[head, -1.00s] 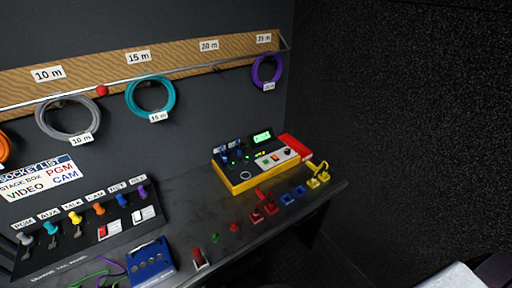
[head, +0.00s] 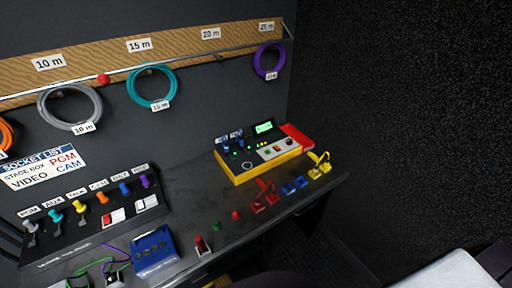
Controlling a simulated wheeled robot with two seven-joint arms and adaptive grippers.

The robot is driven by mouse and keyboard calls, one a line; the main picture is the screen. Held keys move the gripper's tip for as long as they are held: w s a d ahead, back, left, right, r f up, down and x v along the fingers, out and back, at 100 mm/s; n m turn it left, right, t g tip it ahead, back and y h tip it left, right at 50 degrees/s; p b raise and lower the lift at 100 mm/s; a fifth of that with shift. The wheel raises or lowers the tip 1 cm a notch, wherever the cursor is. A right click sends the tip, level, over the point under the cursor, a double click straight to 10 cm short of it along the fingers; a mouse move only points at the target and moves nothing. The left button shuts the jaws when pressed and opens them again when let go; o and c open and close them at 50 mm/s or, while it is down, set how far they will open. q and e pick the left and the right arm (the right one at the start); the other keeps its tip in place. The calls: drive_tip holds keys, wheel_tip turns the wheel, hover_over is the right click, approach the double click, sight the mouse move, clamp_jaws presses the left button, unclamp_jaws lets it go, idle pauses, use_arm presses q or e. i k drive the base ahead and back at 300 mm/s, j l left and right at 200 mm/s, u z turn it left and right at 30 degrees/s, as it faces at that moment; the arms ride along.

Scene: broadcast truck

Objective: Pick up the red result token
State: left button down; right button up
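A small red token (head: 236,215) lies on the dark desk near its front edge, just right of a small green token (head: 216,226). It is left of a pair of red connectors (head: 264,200). Nothing covers it. Neither of my grippers shows in the head view.
A yellow tester (head: 258,157) with a green screen stands behind the tokens. Blue (head: 294,185) and yellow connectors (head: 319,167) lie to the right. A red-topped switch piece (head: 201,245) and a blue box (head: 154,250) are to the left. Coiled cables hang on the wall.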

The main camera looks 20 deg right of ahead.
sight(236, 215)
drive_tip(key=l+u, duration=0.75)
drive_tip(key=l, duration=0.15)
drive_tip(key=l+u, duration=0.35)
drive_tip(key=k+l+u, duration=0.15)
drive_tip(key=l+u, duration=0.25)
drive_tip(key=k+l+u, duration=0.2)
drive_tip(key=l+u, duration=0.15)
drive_tip(key=k+l+u, duration=0.35)
drive_tip(key=i+l, duration=0.1)
drive_tip(key=l, duration=0.05)
